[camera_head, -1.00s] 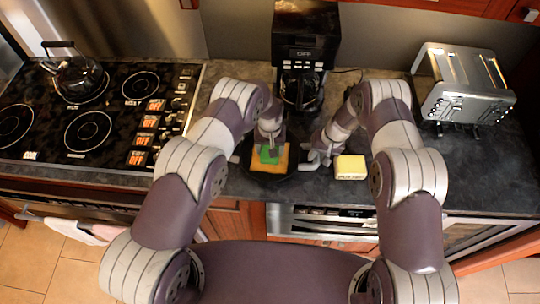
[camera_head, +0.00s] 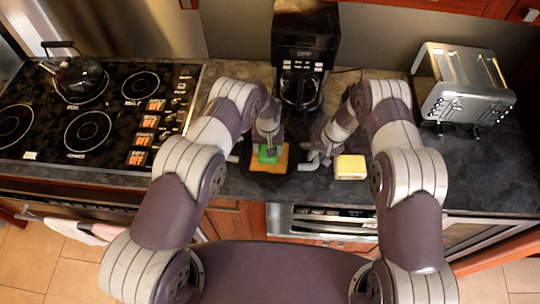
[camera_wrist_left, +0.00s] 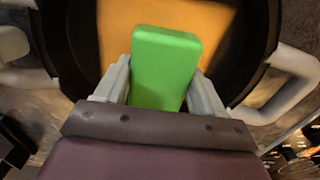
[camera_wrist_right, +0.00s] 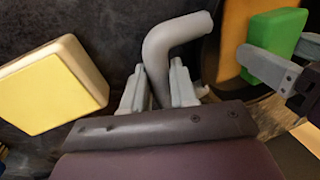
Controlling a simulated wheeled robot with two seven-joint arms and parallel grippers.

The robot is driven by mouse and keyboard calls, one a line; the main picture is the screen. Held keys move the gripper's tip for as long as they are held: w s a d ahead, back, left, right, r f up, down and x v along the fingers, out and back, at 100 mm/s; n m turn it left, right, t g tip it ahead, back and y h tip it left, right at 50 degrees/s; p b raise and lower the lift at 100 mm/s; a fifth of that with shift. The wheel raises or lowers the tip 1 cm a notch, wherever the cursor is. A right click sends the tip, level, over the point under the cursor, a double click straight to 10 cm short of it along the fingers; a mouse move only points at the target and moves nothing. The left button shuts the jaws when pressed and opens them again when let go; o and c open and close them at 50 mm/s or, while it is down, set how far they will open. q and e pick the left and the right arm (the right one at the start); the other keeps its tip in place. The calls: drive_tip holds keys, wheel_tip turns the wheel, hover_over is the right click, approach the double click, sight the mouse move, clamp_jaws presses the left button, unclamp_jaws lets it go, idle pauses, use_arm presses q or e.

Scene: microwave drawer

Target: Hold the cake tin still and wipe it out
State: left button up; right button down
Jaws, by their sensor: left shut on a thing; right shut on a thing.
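The cake tin (camera_wrist_left: 252,62) is a black round pan with grey side handles, on the dark counter below the coffee maker. A flat orange patch (camera_wrist_left: 118,45) covers part of its floor. My left gripper (camera_wrist_left: 158,72) is shut on a green sponge block (camera_wrist_left: 165,65), held over the orange patch inside the tin; I cannot tell how firmly it presses. In the head view the sponge (camera_head: 268,156) lies below the left wrist. My right gripper (camera_wrist_right: 158,70) is shut on the tin's right grey handle (camera_wrist_right: 180,35). The arms partly hide the tin in the head view.
A pale yellow-topped block (camera_head: 350,167) lies on the counter right of the tin, close to my right gripper. A coffee maker (camera_head: 304,50) stands behind, a toaster (camera_head: 465,85) at the right, and a stove with a kettle (camera_head: 78,78) at the left.

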use_arm(q)
drive_tip(key=shift+a, duration=0.75)
drive_tip(key=shift+s+d+f, duration=0.1)
drive_tip(key=shift+s+d, duration=0.05)
drive_tip(key=shift+d, duration=2.1)
drive_tip(key=shift+a, duration=2.25)
drive_tip(key=shift+d, duration=2.25)
drive_tip(key=shift+r, duration=0.25)
